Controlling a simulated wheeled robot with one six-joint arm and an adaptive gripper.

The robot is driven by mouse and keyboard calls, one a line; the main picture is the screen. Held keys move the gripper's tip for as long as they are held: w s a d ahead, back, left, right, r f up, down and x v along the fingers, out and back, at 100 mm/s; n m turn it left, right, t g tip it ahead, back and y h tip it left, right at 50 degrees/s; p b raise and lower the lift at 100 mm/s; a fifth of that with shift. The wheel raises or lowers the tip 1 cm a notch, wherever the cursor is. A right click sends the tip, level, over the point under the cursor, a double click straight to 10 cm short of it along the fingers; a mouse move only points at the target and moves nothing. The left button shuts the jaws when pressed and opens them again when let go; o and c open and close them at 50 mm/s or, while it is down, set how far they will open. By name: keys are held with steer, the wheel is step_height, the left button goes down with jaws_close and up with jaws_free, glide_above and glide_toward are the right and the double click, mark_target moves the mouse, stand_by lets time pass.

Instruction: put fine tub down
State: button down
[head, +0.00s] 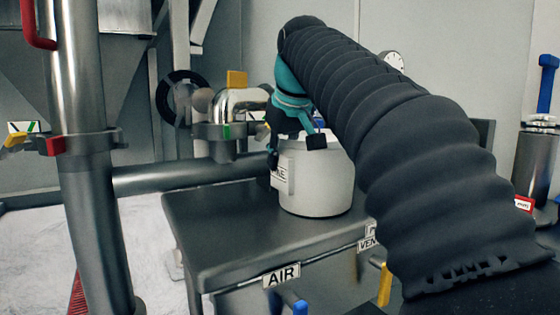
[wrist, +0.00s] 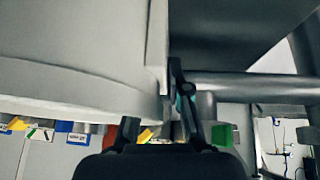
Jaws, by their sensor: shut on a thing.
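The fine tub (head: 325,187) is a white, upright round tub with a partly hidden label plate on its left side. It is at the rear part of a grey metal table (head: 215,235); its base looks level with the top, but I cannot tell whether it touches. My gripper (head: 293,145) is at the tub's upper left side and is shut on it. My arm hides part of the tub's right side. In the wrist view the tub (wrist: 75,55) fills the upper left, close to the fingers of my gripper (wrist: 160,115).
A steel upright pipe (head: 80,150) stands at the left, with a horizontal pipe (head: 170,177) behind the table. Valves and a black handwheel (head: 170,97) are behind. An AIR label (head: 281,275) and blue and yellow handles are at the table's front. The table's front left is clear.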

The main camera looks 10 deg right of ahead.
steer(key=c, duration=1.6)
jaws_free()
steer(key=shift+f, duration=0.1)
steer(key=o, duration=0.5)
